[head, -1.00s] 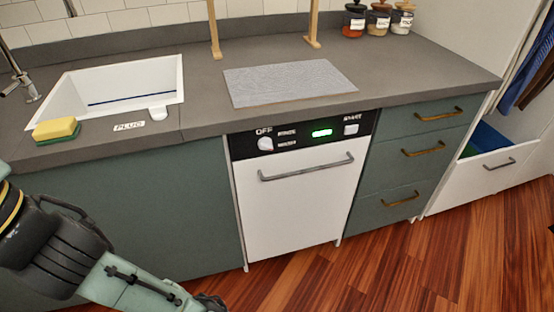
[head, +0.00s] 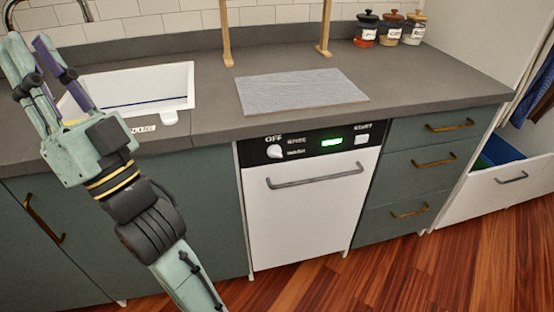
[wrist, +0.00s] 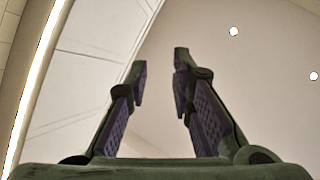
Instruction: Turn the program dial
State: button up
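The program dial (head: 274,152) is a small white knob at the left end of the dishwasher's black control panel (head: 308,146). It sits below the word OFF, with smaller labels to its right. My gripper (head: 28,44) is raised at the far left of the head view, in front of the sink and well away from the dial. Its fingers point up. In the wrist view the two fingers of my gripper (wrist: 159,75) stand apart with nothing between them. The wrist view shows only ceiling and wall, not the dial.
The panel has a green display (head: 332,142) and a white start button (head: 362,139). A metal handle (head: 318,175) crosses the dishwasher door (head: 300,220). The grey counter (head: 430,85) overhangs the panel. Floor in front of the dishwasher is clear.

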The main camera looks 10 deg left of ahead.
jog(key=shift+o, duration=0.4)
jog(key=w+d+f+m+t+h, duration=0.3)
jog(key=w+f+m+h, duration=0.3)
jog(key=w+f+m, duration=0.2)
jog(key=shift+w+d+t, duration=0.15)
jog(key=shift+w+t, duration=0.5)
jog(key=shift+t, duration=0.05)
jog(key=m+g+h+b, duration=0.2)
jog(key=m+h, duration=1.2)
jog(key=m, duration=0.5)
send_near(276, 156)
jog(key=p+x, duration=0.3)
jog(key=x, duration=0.5)
jog(key=shift+w, duration=0.35)
jog(key=shift+c, duration=0.3)
grip_shut()
